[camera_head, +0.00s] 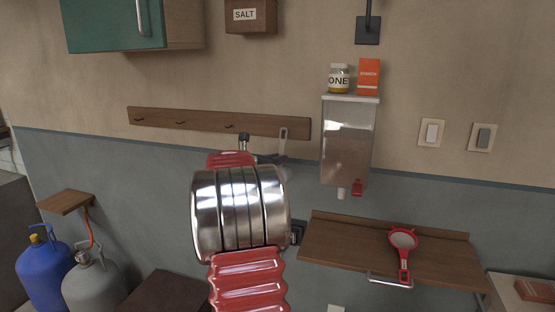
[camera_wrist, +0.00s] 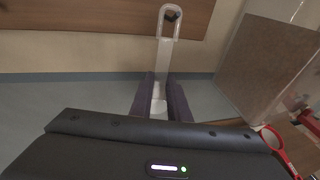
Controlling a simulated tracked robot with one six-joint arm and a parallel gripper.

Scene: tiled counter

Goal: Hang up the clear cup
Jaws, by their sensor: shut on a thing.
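The clear cup's long pale handle (camera_wrist: 160,58) stands upright in the wrist view, with an open loop at its top. My gripper (camera_wrist: 162,80) is shut on its lower part, one dark pad on each side. In the head view the handle (camera_head: 283,136) rises in front of the right part of the wooden hook rail (camera_head: 160,118); my gripper (camera_head: 270,159) is just below the rail. A dark hook (camera_wrist: 172,14) shows within the loop in the wrist view; I cannot tell whether it passes through. The cup's bowl is mostly hidden behind my arm.
A clear dispenser (camera_head: 347,140) with a red tap hangs to the right of the rail, bearing a jar (camera_head: 339,78) and an orange box (camera_head: 368,76). A red strainer (camera_head: 403,243) lies on the wooden shelf (camera_head: 340,242) below. Other rail hooks at left are empty.

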